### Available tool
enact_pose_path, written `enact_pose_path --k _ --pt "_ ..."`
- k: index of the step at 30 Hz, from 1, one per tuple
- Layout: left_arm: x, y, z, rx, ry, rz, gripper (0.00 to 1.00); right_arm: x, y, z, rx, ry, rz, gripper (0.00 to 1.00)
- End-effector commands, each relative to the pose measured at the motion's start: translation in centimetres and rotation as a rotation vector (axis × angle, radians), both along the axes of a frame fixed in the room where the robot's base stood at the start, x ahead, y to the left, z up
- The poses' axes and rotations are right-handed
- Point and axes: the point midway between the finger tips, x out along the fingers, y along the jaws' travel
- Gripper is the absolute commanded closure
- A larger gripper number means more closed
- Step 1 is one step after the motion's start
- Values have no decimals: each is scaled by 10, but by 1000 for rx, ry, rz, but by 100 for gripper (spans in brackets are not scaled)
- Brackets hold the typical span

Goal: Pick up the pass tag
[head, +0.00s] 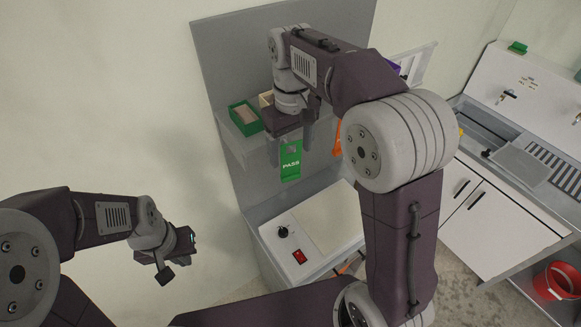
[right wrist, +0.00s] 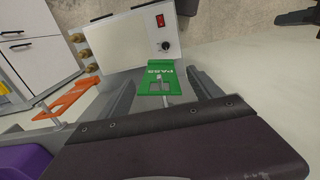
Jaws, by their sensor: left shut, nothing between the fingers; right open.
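The pass tag (head: 291,160) is a green tag with white "PASS" lettering and a cut-out at its upper end. It hangs upright below the front of the grey shelf. In the right wrist view the tag (right wrist: 165,75) shows between the fingers, with a thin pale peg at its cut-out. My right gripper (head: 291,143) is open around the upper part of the tag, one finger on each side; in the right wrist view the gripper (right wrist: 163,92) shows gaps on both sides. My left gripper (head: 192,241) is shut and empty, low at the left, far from the tag.
An orange tag (head: 337,138) hangs to the right; it also shows in the right wrist view (right wrist: 72,100). A green box (head: 245,118) sits on the shelf. A white machine (head: 312,235) with a knob and red switch stands below. A sink counter (head: 510,150) is at right.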

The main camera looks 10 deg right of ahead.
Motion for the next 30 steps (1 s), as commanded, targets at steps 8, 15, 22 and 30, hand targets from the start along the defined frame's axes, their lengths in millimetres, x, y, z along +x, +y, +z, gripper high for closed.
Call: enact_pose_path --k 8,15,22,30 --pt "0 0 13 0 0 0 100 -5 2 -41 -1 5 0 25" --pt "0 0 13 0 0 0 100 -4 2 -52 0 0 -1 25" --pt "0 0 13 0 0 0 100 -4 2 -51 0 1 -1 70" --pt "0 0 13 0 0 0 100 -4 2 -51 0 1 -1 97"
